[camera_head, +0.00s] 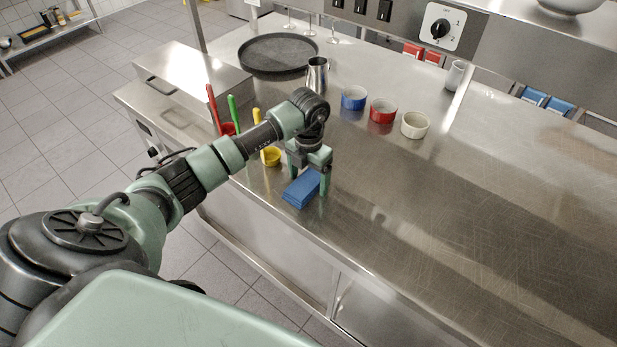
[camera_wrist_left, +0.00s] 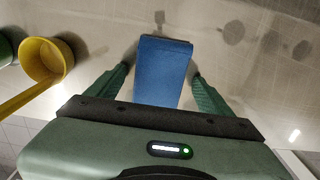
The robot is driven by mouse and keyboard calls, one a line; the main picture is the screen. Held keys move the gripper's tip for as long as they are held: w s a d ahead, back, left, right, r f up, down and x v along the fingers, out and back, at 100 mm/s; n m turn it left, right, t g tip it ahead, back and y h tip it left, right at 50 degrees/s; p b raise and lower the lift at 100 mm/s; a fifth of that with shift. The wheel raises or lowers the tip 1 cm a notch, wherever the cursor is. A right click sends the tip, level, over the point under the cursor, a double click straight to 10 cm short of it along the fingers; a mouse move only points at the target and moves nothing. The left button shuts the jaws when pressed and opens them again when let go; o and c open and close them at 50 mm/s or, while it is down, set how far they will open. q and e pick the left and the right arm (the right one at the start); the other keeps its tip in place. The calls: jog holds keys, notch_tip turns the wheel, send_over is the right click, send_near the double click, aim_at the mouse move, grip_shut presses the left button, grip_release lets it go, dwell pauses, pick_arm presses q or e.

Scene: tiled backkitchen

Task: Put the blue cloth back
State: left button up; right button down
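A folded blue cloth (camera_head: 300,189) lies on the steel counter near its front edge. It also shows in the left wrist view (camera_wrist_left: 163,75), between the two green fingers. My left gripper (camera_head: 309,184) points down over the cloth with one finger on each side of it. In the left wrist view the fingers of this gripper (camera_wrist_left: 161,73) stand apart, with a narrow gap beside the cloth, so it looks open. Whether a fingertip touches the cloth is unclear. My right gripper is not in view.
A yellow ladle (camera_head: 271,156) is close left of the gripper, with green and red-handled ones beyond. The right counter is clear.

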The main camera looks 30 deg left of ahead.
aim_at(309, 180)
pick_arm(q)
jog(key=shift+r, duration=0.15)
jog(key=shift+r, duration=0.15)
notch_tip(309, 180, up, 12)
jog(key=b, duration=0.3)
jog(key=shift+b, duration=0.3)
